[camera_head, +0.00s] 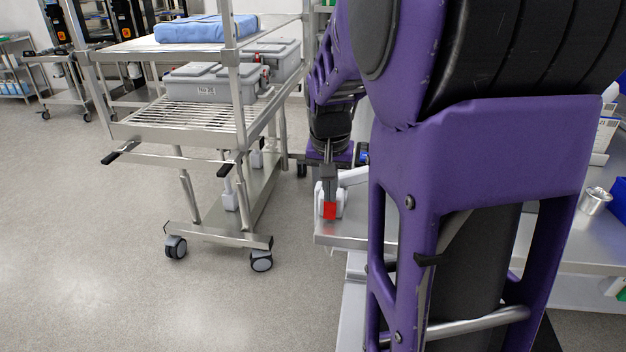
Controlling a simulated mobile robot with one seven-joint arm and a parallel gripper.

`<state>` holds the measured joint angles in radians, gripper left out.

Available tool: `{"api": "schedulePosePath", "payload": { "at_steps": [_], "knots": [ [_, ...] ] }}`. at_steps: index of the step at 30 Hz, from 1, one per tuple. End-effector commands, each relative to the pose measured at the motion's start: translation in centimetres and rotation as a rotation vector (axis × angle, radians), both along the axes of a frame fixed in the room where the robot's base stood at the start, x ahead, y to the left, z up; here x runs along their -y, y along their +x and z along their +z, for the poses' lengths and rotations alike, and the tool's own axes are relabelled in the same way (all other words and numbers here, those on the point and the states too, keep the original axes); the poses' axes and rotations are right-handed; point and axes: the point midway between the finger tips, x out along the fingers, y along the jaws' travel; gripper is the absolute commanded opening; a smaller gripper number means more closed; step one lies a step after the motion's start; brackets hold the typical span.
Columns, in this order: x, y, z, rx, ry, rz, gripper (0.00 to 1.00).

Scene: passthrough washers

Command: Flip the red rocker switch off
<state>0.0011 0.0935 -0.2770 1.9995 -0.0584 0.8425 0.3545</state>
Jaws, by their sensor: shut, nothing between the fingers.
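The red rocker switch (330,210) shows as a small red face on a white housing (319,200), near the left corner of a metal table. My gripper (329,188) points down just above and behind the red face, its fingers shut with nothing between them. The fingertips are at or very near the switch; I cannot tell whether they touch it. The fingers and housing partly hide each other, and I cannot make out which way the rocker is tilted.
My purple arm covers much of the metal table (345,232). A wheeled metal cart (180,128) with grey boxes and folded blue cloth (205,28) stands to the left. A metal cup (594,201) and a blue bin (618,200) are at the right. The floor at left is clear.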

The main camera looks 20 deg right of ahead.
Motion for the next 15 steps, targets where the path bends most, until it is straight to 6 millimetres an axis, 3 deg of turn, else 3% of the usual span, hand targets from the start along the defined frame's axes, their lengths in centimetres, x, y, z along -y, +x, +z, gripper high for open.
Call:
{"api": "schedulePosePath", "payload": {
  "at_steps": [15],
  "knots": [
    [-0.5,-0.7,-1.0,0.000,0.000,0.001,0.00]
  ]
}}
